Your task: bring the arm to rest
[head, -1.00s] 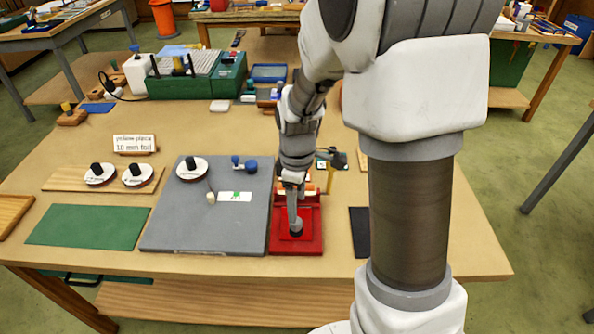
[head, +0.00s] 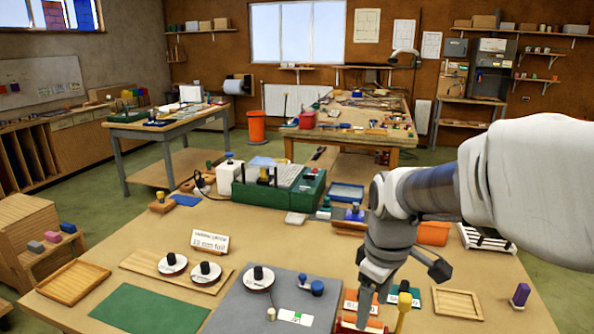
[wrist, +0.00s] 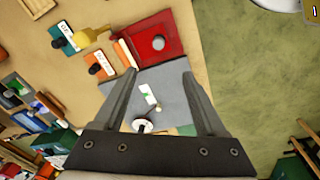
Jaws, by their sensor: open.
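My gripper (head: 374,300) is in the head view at the lower right of centre, pointing down over the work table. It is open, and in the wrist view nothing shows between its spread fingers (wrist: 158,75). In that view a red tray with a round grey knob (wrist: 165,28) lies beyond the fingertips. The grey board (wrist: 172,78), with a white and green label (wrist: 150,94), shows between the fingers. My arm reaches in from the right in the head view and hides part of the table's right side.
White discs with black knobs (head: 173,264) and a green mat (head: 150,310) lie left of the board (head: 240,318). A green box (head: 290,190) stands behind. Holders with orange (wrist: 102,69) and green (wrist: 66,31) cards stand near my gripper. The table's right part holds a wooden tray (head: 457,303).

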